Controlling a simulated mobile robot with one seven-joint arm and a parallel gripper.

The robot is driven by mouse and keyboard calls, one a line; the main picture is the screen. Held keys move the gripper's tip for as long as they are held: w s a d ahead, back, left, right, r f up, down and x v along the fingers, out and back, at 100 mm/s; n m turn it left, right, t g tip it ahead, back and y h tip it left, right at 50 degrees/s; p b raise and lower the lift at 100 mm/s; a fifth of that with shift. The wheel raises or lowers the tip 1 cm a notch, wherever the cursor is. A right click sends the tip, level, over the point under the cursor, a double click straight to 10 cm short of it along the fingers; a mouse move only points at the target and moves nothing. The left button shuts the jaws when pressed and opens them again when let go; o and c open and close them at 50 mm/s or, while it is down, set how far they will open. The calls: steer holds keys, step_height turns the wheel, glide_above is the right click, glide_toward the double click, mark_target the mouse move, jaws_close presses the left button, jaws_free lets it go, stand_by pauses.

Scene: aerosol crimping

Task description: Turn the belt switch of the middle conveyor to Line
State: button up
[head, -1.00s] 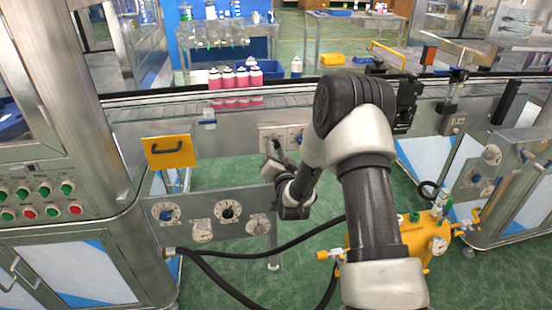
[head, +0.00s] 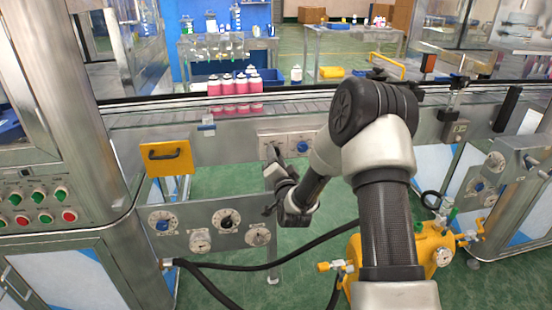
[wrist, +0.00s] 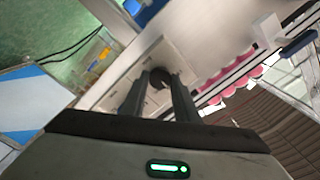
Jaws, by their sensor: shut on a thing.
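A pale switch plate (head: 287,136) sits on the front rail of the middle conveyor (head: 230,132). A blue knob (head: 302,146) shows on its right part in the head view. My gripper (head: 270,150) is at the left part of this plate. In the wrist view, my gripper (wrist: 160,88) points at the plate (wrist: 150,62), with its fingers on both sides of a round dark knob (wrist: 160,77) and shut on it. The knob's pointer and the plate's markings are too small to read, so its setting cannot be told. In the head view my gripper hides this knob.
Pink cans (head: 235,88) stand on the belt behind the plate. A yellow panel with a handle (head: 167,156) is to the left, above a gauge panel (head: 190,235). Black hoses (head: 270,265) and a yellow tank (head: 430,245) are below. Green floor shows under the rail.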

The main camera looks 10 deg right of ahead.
steer(key=o, duration=1.1)
steer(key=shift+c, duration=0.2)
steer(key=shift+s, duration=0.1)
steer(key=s+p, duration=0.1)
steer(key=s, duration=1.6)
steer(key=shift+s, duration=0.15)
